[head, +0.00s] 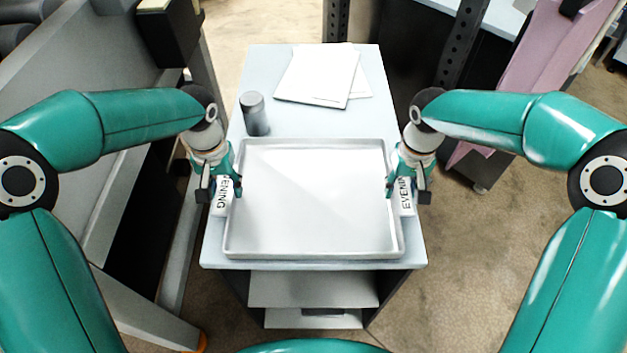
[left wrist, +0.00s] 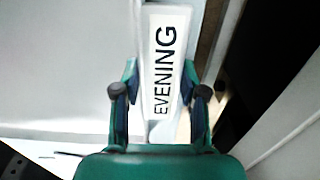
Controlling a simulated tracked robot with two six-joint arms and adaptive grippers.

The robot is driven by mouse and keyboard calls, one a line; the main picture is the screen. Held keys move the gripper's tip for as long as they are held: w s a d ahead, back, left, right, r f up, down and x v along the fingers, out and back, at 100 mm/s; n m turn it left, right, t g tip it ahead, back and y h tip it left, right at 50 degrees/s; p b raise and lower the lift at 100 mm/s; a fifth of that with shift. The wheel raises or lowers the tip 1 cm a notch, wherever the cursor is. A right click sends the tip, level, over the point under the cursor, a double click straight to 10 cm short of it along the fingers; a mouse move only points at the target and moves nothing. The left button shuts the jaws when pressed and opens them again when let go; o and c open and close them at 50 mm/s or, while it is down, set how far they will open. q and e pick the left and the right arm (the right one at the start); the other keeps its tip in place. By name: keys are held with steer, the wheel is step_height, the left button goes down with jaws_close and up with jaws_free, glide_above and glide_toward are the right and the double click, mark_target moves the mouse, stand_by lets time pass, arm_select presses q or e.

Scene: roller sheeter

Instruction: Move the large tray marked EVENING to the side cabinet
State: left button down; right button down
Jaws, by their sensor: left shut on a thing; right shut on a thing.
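The large EVENING tray (head: 315,252) is a pale, shallow rectangular tray and looks empty. It lies level on, or just above, the top of the side cabinet (head: 300,120); I cannot tell if it touches. My left gripper (head: 225,188) is shut on its left side at a white label reading EVENING, partly covered by the fingers. The label (left wrist: 166,60) shows fully between the fingers in the left wrist view, where the left gripper (left wrist: 160,95) also shows. My right gripper (head: 405,190) is shut on the tray's right side at a matching label, partly hidden.
A dark grey cylinder (head: 254,114) stands just behind the tray's back left corner. White papers (head: 318,76) lie at the back of the cabinet top. A large grey machine (head: 80,95) stands close on the left. A pink panel (head: 540,50) leans at the right. Open floor (head: 470,270) lies right of the cabinet.

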arm_select(q)
steer(key=shift+f, duration=0.5)
arm_select(e)
steer(key=shift+f, duration=0.5)
arm_select(q)
steer(key=c, duration=0.6)
jaws_free()
steer(key=shift+c, duration=0.2)
arm_select(e)
steer(key=c, duration=0.6)
jaws_free()
steer(key=shift+c, duration=0.2)
steer(key=shift+r, duration=0.6)
arm_select(q)
step_height(320, 180, up, 12)
arm_select(e)
step_height(320, 180, up, 11)
steer(key=shift+f, duration=0.15)
